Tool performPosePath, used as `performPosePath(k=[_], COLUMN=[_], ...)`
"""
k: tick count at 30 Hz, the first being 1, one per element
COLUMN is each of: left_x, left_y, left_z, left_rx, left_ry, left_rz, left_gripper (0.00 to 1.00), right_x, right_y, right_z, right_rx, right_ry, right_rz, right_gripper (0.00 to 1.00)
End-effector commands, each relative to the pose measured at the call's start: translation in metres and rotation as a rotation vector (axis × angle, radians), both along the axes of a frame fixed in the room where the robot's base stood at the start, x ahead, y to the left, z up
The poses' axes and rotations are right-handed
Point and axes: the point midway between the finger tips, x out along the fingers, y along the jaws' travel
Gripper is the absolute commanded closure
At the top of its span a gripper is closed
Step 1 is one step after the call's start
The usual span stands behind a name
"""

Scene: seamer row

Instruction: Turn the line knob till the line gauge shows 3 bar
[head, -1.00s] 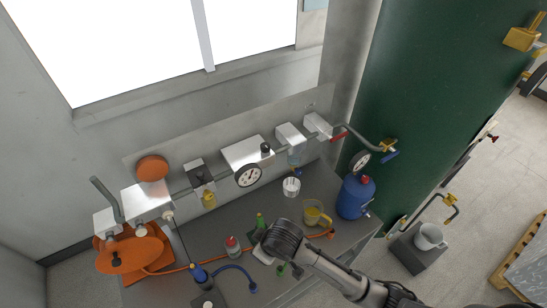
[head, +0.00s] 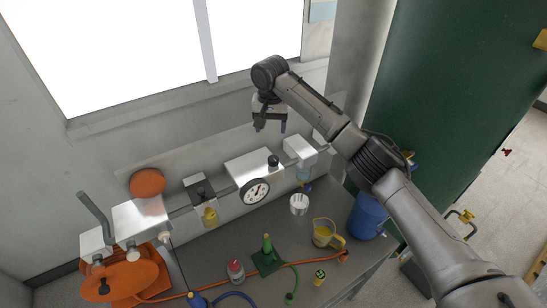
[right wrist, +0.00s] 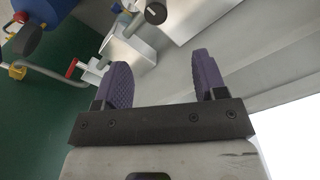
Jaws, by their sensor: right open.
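My left gripper is not in view.
Smaller silver boxes sit on the rail to the right (head: 300,150) and left (head: 200,188). A blue container (head: 367,215) stands at right.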

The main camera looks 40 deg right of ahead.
Motion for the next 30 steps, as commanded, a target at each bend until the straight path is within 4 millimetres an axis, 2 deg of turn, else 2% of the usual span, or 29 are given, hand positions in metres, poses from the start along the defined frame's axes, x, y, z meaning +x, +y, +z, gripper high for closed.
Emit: performPosePath(k=[5, 21, 30], left_x=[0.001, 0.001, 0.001], left_y=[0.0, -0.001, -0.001], left_z=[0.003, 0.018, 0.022], left_rx=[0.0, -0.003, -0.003], left_ry=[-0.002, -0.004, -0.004], left_rz=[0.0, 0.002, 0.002], left_gripper=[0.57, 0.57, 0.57], right_x=[-0.002, -0.003, -0.002], right_y=[-0.01, -0.009, -0.009], right_z=[-0.004, -0.096, -0.126], right_rx=[0.019, 0.019, 0.02], right_ry=[0.023, 0.023, 0.021], right_rz=[-0.067, -0.066, -0.066], right_gripper=[0.35, 0.35, 0.35])
